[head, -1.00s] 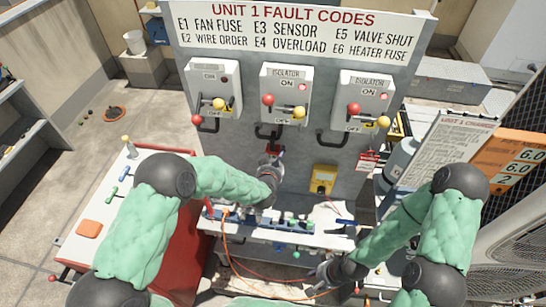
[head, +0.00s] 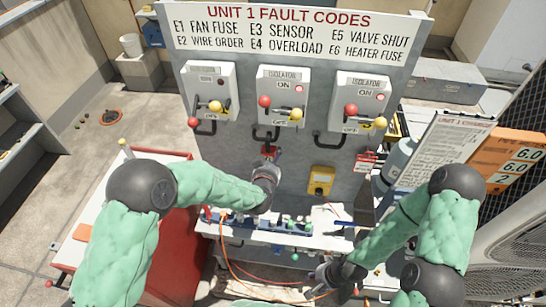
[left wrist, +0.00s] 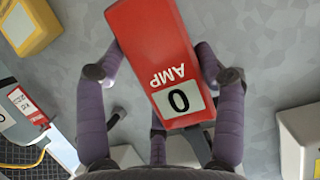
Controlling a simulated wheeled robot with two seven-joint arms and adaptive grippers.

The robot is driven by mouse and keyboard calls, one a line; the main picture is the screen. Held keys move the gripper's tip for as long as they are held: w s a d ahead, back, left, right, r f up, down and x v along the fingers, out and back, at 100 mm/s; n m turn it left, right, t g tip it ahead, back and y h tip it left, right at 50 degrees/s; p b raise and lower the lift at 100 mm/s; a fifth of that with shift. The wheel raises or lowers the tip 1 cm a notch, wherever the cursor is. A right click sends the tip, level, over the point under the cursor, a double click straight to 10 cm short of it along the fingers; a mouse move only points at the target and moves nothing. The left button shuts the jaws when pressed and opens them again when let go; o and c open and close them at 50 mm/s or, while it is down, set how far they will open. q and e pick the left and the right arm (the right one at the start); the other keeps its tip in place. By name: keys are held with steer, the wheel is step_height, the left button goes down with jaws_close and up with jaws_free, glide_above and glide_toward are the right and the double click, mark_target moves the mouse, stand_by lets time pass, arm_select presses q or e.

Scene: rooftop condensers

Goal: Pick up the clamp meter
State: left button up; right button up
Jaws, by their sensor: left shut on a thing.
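The clamp meter (left wrist: 158,62) is a red body with "AMP" lettering and a white patch showing 0. It fills the middle of the left wrist view, with my left gripper (left wrist: 162,72) closed on its two sides. In the head view, the clamp meter (head: 270,151) is a small red shape in front of the grey panel, below the middle isolator, at the end of my left gripper (head: 269,160).
The grey panel (head: 227,155) carries three isolators with coloured-knob levers. A yellow device (head: 321,180) is on the panel to the right. A narrow white shelf (head: 328,238) with small parts and an orange cable lies below. A red cart (head: 186,237) stands at the left.

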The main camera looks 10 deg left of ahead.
arm_select(q)
steer(key=s, duration=1.5)
steer(key=shift+a, duration=0.2)
arm_select(e)
steer(key=shift+f, duration=0.25)
arm_select(q)
steer(key=shift+r, duration=0.1)
